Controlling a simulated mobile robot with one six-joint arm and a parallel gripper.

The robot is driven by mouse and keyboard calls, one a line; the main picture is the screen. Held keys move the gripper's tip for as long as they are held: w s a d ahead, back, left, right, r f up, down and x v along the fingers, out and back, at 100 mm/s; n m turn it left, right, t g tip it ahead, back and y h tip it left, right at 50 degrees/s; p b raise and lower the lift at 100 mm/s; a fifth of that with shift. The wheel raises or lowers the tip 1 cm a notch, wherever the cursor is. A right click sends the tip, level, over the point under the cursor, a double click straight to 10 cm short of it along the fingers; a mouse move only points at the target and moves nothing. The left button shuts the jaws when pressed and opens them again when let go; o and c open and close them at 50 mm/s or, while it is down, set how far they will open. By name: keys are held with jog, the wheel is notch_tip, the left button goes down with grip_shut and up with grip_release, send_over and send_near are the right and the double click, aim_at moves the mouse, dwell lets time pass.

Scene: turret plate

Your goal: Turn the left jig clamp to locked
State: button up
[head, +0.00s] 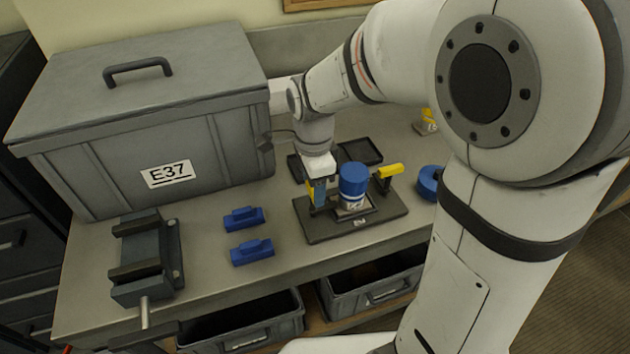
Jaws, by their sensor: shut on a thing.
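The dark jig plate (335,232) lies on the bench. A blue-capped white container (353,182) stands upright in the middle of it. The right jig clamp (388,173), with a yellow lever, is on the plate's right side, its lever pointing right and up. My gripper (318,192) points down at the plate's left side and is shut on the left jig clamp (312,201). Only bits of yellow of that clamp show around the fingers, so I cannot tell its lever's angle.
A large grey lidded case (140,110) labelled E37 stands left of the arm. Two blue blocks (243,219) and a vise (145,258) lie in front of it. A blue round part (429,182) is right of the plate. Black trays (362,151) are behind it.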

jog(key=shift+w+r, duration=0.1)
jog(key=o, duration=1)
notch_tip(320, 180, up, 8)
jog(key=shift+f+b, duration=0.1)
jog(key=shift+b, duration=0.2)
